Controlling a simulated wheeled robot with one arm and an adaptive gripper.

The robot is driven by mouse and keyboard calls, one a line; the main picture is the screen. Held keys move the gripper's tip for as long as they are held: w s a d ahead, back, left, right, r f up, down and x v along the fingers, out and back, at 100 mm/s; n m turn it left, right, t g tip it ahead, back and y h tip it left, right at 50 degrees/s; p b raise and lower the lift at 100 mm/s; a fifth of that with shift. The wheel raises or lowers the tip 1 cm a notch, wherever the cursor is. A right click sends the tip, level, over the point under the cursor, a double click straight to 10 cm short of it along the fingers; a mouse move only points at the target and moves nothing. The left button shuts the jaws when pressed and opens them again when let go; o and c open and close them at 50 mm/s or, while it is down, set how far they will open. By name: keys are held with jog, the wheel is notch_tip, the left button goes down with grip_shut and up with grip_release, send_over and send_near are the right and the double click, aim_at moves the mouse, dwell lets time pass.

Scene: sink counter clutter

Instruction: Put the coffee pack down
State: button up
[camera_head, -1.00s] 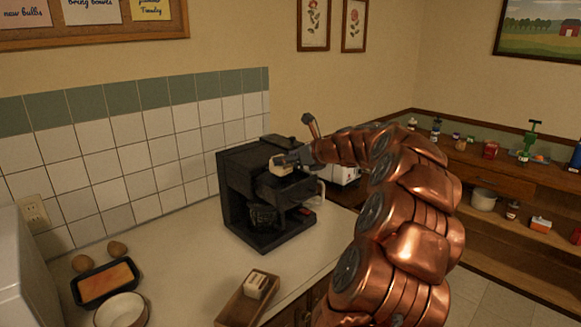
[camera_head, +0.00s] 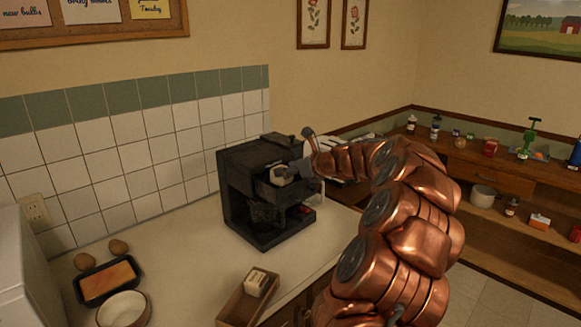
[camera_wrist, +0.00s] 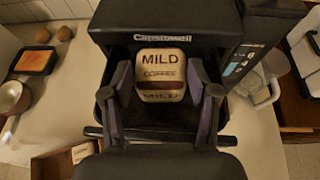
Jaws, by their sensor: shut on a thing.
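The coffee pack (camera_wrist: 161,62), a small pale block with a brown band, reads "MILD COFFEE" in the wrist view. It also shows in the head view (camera_head: 278,176), partly hidden by my gripper. My gripper (camera_wrist: 162,92) is shut on the pack, one finger on each side; it also shows in the head view (camera_head: 288,172). The pack is at the open tray of the black coffee machine (camera_wrist: 186,18), which also shows in the head view (camera_head: 240,165). I cannot tell whether the pack touches the tray.
A wooden box (camera_head: 232,309) with another pale pack (camera_head: 256,282) stands at the counter's front edge. A loaf pan (camera_head: 79,292), a bowl (camera_head: 122,310) and two brown round items (camera_head: 118,247) are at left. The counter between them and the machine is clear.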

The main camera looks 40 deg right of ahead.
jog(key=shift+f, duration=0.35)
jog(key=o, duration=1)
jog(key=shift+c, duration=0.2)
jog(key=shift+r, duration=0.65)
jog(key=b+v, duration=0.2)
jog(key=v, duration=1)
jog(key=shift+b, duration=0.35)
